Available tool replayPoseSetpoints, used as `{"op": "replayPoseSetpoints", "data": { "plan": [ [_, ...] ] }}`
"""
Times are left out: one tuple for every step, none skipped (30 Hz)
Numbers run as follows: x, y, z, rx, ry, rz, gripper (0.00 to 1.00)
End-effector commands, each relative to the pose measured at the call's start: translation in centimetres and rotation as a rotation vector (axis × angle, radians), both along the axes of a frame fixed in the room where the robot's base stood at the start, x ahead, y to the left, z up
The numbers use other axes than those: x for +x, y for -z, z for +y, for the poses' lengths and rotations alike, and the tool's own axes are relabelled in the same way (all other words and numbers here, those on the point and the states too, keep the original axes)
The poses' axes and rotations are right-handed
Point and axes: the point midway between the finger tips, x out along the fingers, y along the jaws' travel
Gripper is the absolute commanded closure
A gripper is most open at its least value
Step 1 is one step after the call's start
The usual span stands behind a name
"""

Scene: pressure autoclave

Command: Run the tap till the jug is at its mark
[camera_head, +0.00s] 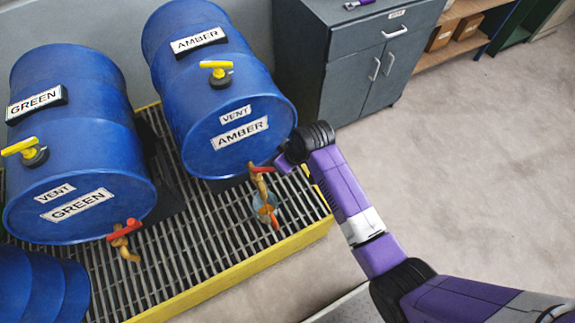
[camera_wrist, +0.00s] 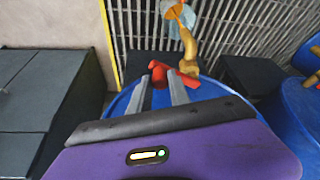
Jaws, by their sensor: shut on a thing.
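The amber drum (camera_head: 200,95) lies on its side in the head view, its brass tap (camera_head: 258,185) low on its front end. My gripper (camera_wrist: 162,88) is shut on the tap's red handle (camera_wrist: 160,75), which shows between the two grey fingers in the wrist view. In the head view my wrist hides part of the tap. A small bluish clear jug (camera_head: 260,204) with an orange part stands on the grating under the spout. It also shows at the top of the wrist view (camera_wrist: 172,12). Its mark and liquid level cannot be made out.
The green drum (camera_head: 85,115) has its own red-handled tap (camera_head: 123,232) to the left. Both drums have yellow vent levers on top. The grating has a yellow rim (camera_head: 240,267). A grey cabinet (camera_head: 350,60) stands behind; the floor on the right is clear.

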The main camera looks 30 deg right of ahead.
Motion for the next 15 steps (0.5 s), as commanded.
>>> {"op": "replayPoseSetpoints", "data": {
  "plan": [
    [0.04, -0.22, 0.13, 0.0, 0.014, -0.001, 1.0],
    [0.02, -0.2, 0.16, 0.0, 0.023, -0.001, 1.0],
    [0.0, -0.18, 0.2, 0.001, 0.033, -0.001, 1.0],
    [-0.01, -0.17, 0.22, 0.001, 0.039, -0.001, 1.0],
    [-0.02, -0.14, 0.24, 0.001, 0.044, -0.001, 1.0],
    [-0.02, -0.12, 0.26, 0.0, 0.05, -0.001, 1.0],
    [-0.02, -0.11, 0.26, 0.001, 0.053, -0.002, 1.0],
    [-0.03, -0.1, 0.26, 0.001, 0.055, -0.002, 1.0],
    [-0.03, -0.09, 0.27, 0.001, 0.057, -0.002, 1.0],
    [-0.02, -0.08, 0.27, 0.0, 0.058, -0.002, 1.0],
    [-0.03, -0.07, 0.27, 0.0, 0.059, -0.002, 1.0],
    [-0.02, -0.06, 0.27, 0.0, 0.059, -0.002, 1.0],
    [-0.03, -0.05, 0.26, 0.0, 0.059, -0.002, 1.0],
    [-0.03, -0.05, 0.26, 0.0, 0.058, -0.002, 1.0],
    [-0.03, -0.05, 0.26, 0.0, 0.058, -0.002, 1.0]
  ]
}}
